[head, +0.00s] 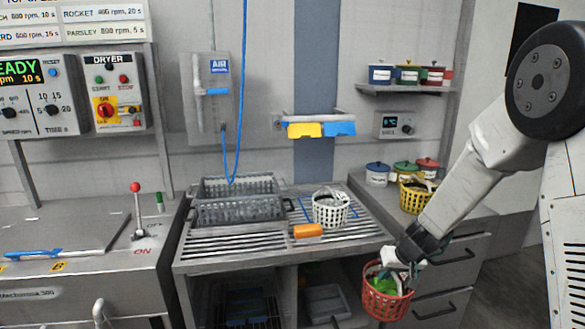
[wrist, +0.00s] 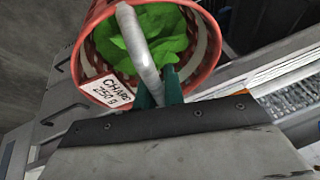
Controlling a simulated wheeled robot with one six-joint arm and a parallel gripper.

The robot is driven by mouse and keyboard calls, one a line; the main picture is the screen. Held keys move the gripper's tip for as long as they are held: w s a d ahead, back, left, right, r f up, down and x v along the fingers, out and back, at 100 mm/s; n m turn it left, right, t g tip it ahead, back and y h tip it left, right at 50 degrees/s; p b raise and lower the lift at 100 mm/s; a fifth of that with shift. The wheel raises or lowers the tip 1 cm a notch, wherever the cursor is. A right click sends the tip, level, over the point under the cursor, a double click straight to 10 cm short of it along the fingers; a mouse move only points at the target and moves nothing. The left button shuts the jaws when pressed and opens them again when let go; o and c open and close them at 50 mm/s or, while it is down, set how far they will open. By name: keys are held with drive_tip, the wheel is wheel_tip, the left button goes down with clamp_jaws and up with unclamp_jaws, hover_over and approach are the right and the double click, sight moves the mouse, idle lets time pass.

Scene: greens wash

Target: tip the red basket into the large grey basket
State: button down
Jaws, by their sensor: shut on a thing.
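The red basket (head: 386,302) hangs from my gripper (head: 400,258) in front of the drawers, to the right of the counter's front edge. My gripper is shut on its handle (wrist: 140,52). Green leaves (head: 383,282) are inside the basket. The wrist view shows the red basket (wrist: 205,75) with leaves (wrist: 165,38) and a tag (wrist: 108,88) reading "CHARD 250 g". The large grey basket (head: 240,212) stands on the slatted counter, to the left of and behind my gripper. Its floor is mostly hidden by its front wall.
A white basket (head: 331,211) stands on the counter right of the grey one, and an orange block (head: 308,230) lies in front of it. A yellow basket (head: 414,197) stands on the right counter. A blue hose (head: 240,120) hangs down to the grey basket.

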sight(390, 306)
drive_tip(key=shift+r, duration=3)
drive_tip(key=shift+w+n, duration=0.15)
drive_tip(key=shift+n, duration=0.35)
drive_tip(key=shift+m, duration=0.5)
drive_tip(key=s+f, duration=0.2)
drive_tip(key=f, duration=0.2)
drive_tip(key=s+f, duration=0.1)
drive_tip(key=f, duration=0.3)
drive_tip(key=s+f, duration=0.2)
drive_tip(key=f, duration=0.2)
drive_tip(key=shift+s+f, duration=0.35)
drive_tip(key=shift+f, duration=0.05)
